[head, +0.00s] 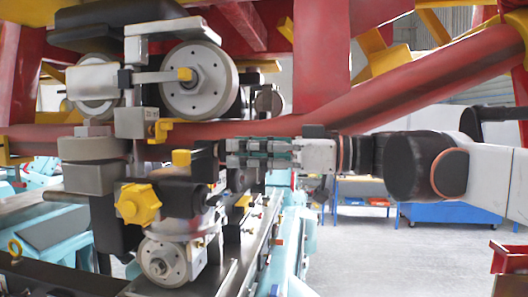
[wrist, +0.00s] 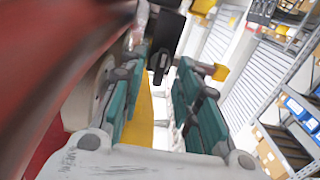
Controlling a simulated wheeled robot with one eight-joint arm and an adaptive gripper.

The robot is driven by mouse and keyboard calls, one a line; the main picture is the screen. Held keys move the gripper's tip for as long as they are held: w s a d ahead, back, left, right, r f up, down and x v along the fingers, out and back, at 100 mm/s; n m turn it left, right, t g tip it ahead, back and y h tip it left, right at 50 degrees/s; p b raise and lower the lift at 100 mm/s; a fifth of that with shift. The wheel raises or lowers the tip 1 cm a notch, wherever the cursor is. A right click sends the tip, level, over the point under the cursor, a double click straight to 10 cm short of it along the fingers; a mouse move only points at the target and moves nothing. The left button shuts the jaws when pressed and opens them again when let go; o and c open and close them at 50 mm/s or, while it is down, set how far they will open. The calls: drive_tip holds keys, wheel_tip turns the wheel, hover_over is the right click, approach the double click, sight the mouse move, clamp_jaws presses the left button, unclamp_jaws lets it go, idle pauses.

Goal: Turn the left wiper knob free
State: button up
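A yellow lobed knob (head: 138,203) sits on the front of a dark block at the lower left in the head view. A smaller yellow knob (head: 181,157) stands above that block, left of my gripper. I cannot tell for certain which one is the left wiper knob. My gripper (head: 222,150) reaches in from the right, its fingers pointing left. In the wrist view my gripper (wrist: 162,66) has its two teal-padded fingers apart, with no object clearly held between them. A black block (wrist: 165,42) shows beyond the fingertips. A yellow part (wrist: 220,72) is right of the right finger.
A thick red tube (head: 430,88) slopes just above my arm. Grey wheels (head: 199,80) and a lower wheel assembly (head: 163,262) crowd the left. A pale blue track (head: 290,240) runs below. A blue cart (head: 445,212) stands on the open floor at right.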

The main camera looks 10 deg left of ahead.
drive_tip(key=d, duration=1)
drive_tip(key=shift+s, duration=0.4)
drive_tip(key=shift+a, duration=0.1)
